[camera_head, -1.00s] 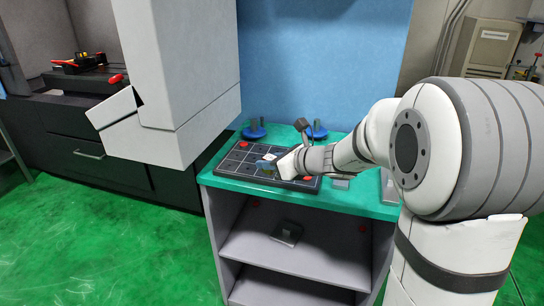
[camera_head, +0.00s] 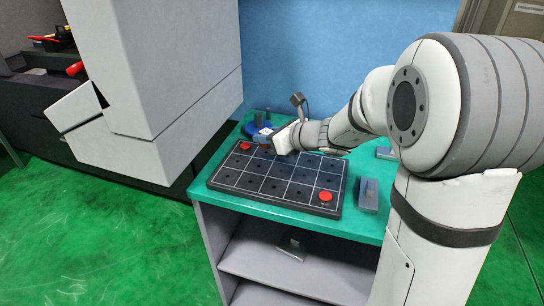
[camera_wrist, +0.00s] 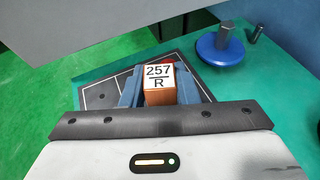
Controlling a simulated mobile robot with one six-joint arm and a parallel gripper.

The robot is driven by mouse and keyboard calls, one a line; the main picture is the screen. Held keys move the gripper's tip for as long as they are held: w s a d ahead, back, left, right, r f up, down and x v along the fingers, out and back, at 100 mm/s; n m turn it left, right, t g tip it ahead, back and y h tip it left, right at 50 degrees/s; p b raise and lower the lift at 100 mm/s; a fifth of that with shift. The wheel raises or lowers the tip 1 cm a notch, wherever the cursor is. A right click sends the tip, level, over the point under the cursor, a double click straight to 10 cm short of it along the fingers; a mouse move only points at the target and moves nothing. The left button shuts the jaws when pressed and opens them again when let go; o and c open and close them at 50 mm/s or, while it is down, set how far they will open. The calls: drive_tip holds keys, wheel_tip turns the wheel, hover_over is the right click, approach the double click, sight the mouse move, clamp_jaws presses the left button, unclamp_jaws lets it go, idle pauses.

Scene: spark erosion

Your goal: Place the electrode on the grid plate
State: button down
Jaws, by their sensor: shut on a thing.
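The electrode is a copper-brown block (camera_wrist: 160,94) with a white top label reading "257 R". In the wrist view it sits upright between the two blue fingers of my gripper (camera_wrist: 159,85), which is shut on it. In the head view my gripper (camera_head: 267,137) is over the far edge of the grid plate (camera_head: 272,184), a dark plate with white grid lines, small holes and red round knobs at two corners. The plate's visible cells hold nothing. Part of the plate also shows behind the fingers in the wrist view (camera_wrist: 101,96). The electrode's underside is hidden.
The plate lies on a green bench top (camera_head: 350,228). A blue round base with a grey post (camera_wrist: 220,50) stands beyond the plate. Grey blocks (camera_head: 368,194) stand to its right. A large pale machine body (camera_head: 160,75) overhangs on the left.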

sight(269, 163)
drive_tip(key=shift+w+d+f+b, duration=0.1)
drive_tip(key=shift+f+b, duration=0.1)
drive_tip(key=shift+f, duration=0.8)
drive_tip(key=shift+s+d+f+b, duration=0.1)
drive_tip(key=shift+f+b, duration=0.05)
drive_tip(key=shift+f, duration=0.8)
drive_tip(key=shift+w+d+f+b, duration=0.1)
drive_tip(key=shift+f+b, duration=0.1)
drive_tip(key=shift+f, duration=0.8)
drive_tip(key=shift+f, duration=0.15)
drive_tip(key=c, duration=1.1)
unclamp_jaws()
